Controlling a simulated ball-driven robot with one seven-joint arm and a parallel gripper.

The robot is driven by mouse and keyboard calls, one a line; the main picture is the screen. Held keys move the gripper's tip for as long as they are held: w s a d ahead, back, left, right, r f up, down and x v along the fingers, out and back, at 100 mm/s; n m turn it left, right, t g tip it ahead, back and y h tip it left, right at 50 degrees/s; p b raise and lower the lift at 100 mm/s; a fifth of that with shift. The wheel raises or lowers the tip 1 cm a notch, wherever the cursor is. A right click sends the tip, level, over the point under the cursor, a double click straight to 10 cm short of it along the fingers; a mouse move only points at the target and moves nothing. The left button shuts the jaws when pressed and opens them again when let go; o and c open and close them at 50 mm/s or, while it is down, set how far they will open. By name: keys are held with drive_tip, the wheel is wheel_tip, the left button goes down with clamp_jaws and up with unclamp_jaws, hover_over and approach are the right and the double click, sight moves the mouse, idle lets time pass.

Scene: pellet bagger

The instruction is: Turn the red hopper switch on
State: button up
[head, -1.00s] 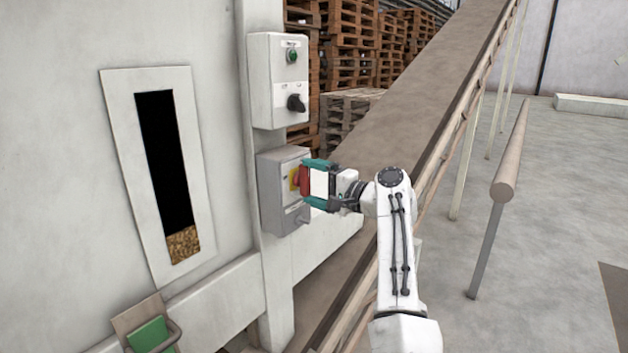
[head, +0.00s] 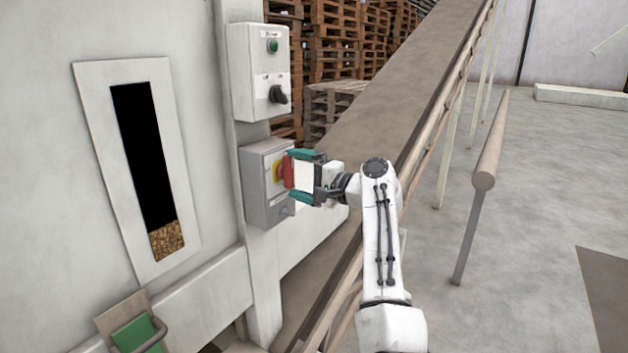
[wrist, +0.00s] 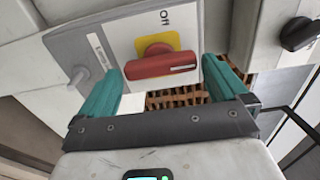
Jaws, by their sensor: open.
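The red switch (head: 288,172) is a rotary handle on a yellow plate, on the front of a grey box fixed to the machine's post. In the wrist view the red handle (wrist: 160,66) lies lengthwise between my two fingertips, and the word "Off" shows on the white panel beyond the yellow plate. My gripper (head: 291,175) is open, with one teal finger above the handle and one below it in the head view. In the wrist view (wrist: 162,70) the fingers stand at the handle's two ends; I cannot tell whether they touch it.
Above the grey box is a white control box (head: 258,75) with a green button and a black knob. A conveyor (head: 390,110) slopes up behind my arm. A rail post (head: 480,190) stands at right. A window (head: 150,170) shows pellets at its bottom.

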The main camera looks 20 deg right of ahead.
drive_tip(key=b+v, duration=0.3)
drive_tip(key=v, duration=0.7)
drive_tip(key=shift+s+d, duration=0.15)
drive_tip(key=shift+f, duration=0.1)
drive_tip(key=s+f+n+g+h, duration=0.1)
drive_tip(key=s+f+g+h, duration=0.1)
drive_tip(key=s+f, duration=0.6)
drive_tip(key=s+f+n+g+h, duration=0.2)
drive_tip(key=s+f, duration=0.2)
drive_tip(key=f, duration=0.8)
drive_tip(key=s+f+n+g+h, duration=0.1)
drive_tip(key=s+f+g+h, duration=0.15)
drive_tip(key=s+f, duration=0.55)
drive_tip(key=s+f+n+g+h, duration=0.1)
drive_tip(key=s+f+n+g, duration=0.1)
drive_tip(key=s+f, duration=0.4)
drive_tip(key=s+f+n+g+h+b, duration=0.1)
drive_tip(key=s+f, duration=0.6)
drive_tip(key=s, duration=0.8)
drive_tip(key=shift+d+f+n+g+h, duration=0.2)
drive_tip(key=shift+d+n+g+h, duration=0.3)
drive_tip(key=shift+n+g, duration=0.45)
drive_tip(key=s, duration=0.3)
drive_tip(key=s+n+g+h, duration=0.1)
drive_tip(key=s, duration=0.2)
drive_tip(key=s+g, duration=0.1)
drive_tip(key=s, duration=0.3)
drive_tip(key=shift+a+f, duration=0.2)
drive_tip(key=shift+f, duration=0.2)
